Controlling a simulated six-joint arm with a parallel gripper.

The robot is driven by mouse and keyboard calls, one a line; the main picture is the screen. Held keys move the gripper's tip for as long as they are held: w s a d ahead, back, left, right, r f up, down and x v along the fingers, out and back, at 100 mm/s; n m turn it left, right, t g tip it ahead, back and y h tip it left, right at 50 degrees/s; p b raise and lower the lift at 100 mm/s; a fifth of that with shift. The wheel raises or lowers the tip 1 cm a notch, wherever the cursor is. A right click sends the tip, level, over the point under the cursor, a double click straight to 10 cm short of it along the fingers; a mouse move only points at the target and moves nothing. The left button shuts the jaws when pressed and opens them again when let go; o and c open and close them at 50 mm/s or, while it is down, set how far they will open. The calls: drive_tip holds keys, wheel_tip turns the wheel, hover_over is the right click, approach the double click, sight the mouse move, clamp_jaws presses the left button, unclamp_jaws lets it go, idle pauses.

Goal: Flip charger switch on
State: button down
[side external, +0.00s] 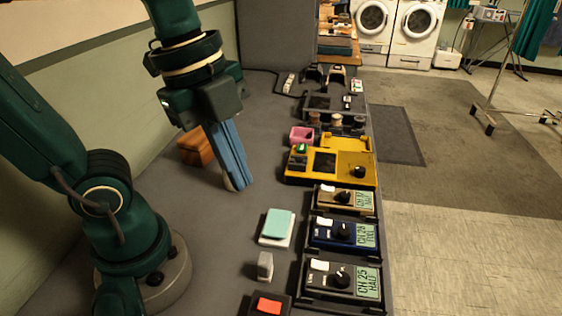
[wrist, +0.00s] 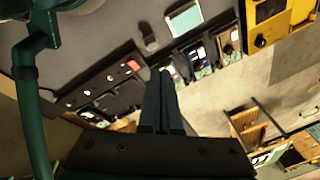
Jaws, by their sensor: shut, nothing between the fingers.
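No part is labelled as the charger switch, so I cannot tell which one it is. A red rocker (side external: 268,305) sits on a black box at the bottom edge of the side view; it also shows in the wrist view (wrist: 133,65), left of my fingertips. A green part (side external: 301,149) sits on a yellow device (side external: 330,168). Dark handset-like units, labelled CH 25 (side external: 343,278) and CH 24 (side external: 343,234), lie in black cradles, with a tan one (side external: 345,199) beyond. My gripper (side external: 238,187) is shut and empty above the bench, left of the yellow device.
A mint-topped white block (side external: 278,226) and a small grey block (side external: 265,266) stand left of the cradles.

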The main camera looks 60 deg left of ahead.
drive_tip(key=w+d+m+g, duration=0.1)
drive_tip(key=d+m+g, duration=0.4)
drive_tip(key=m, duration=0.6)
drive_tip(key=shift+d+f, duration=0.45)
drive_tip(key=shift+d, duration=0.35)
drive_tip(key=shift+f, duration=0.1)
approach(261, 305)
drive_tip(key=x, duration=0.5)
drive_tip(key=shift+s+d+f, duration=0.1)
drive_tip(key=shift+s, duration=0.05)
drive_tip(key=shift+f, duration=0.6)
